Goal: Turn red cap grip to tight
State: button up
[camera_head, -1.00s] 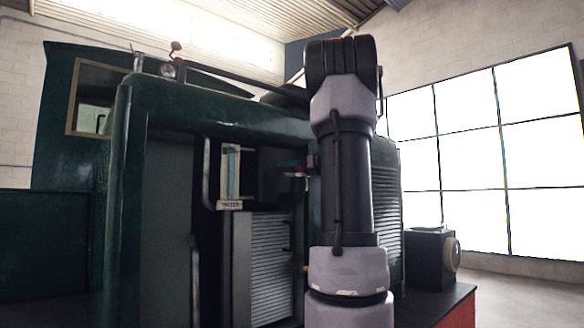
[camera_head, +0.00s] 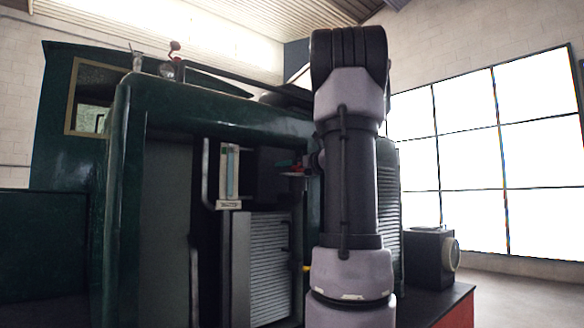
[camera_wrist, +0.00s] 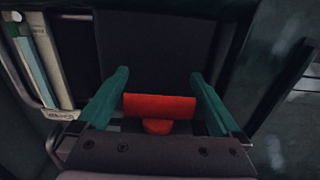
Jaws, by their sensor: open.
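The red cap grip (camera_wrist: 160,106) shows in the wrist view as a wide flat red bar with a rounded red part below it. My gripper (camera_wrist: 160,88) is open, with one teal finger on each side of the red grip. In the head view my gripper (camera_head: 292,170) is a small teal and red patch left of my arm, inside the opening of the green tram body. The cap's grip cannot be clearly told apart there.
A sight gauge with a label (camera_head: 229,175) stands left of the gripper behind a metal guard rail; it also shows in the wrist view (camera_wrist: 42,60). A louvred panel (camera_head: 270,265) lies below. The green tram body (camera_head: 215,115) frames the opening.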

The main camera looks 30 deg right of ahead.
jog(key=s+d, duration=0.1)
jog(key=s, duration=0.9)
jog(key=shift+s+d, duration=0.15)
jog(key=shift+s, duration=0.2)
jog(key=shift+s, duration=0.1)
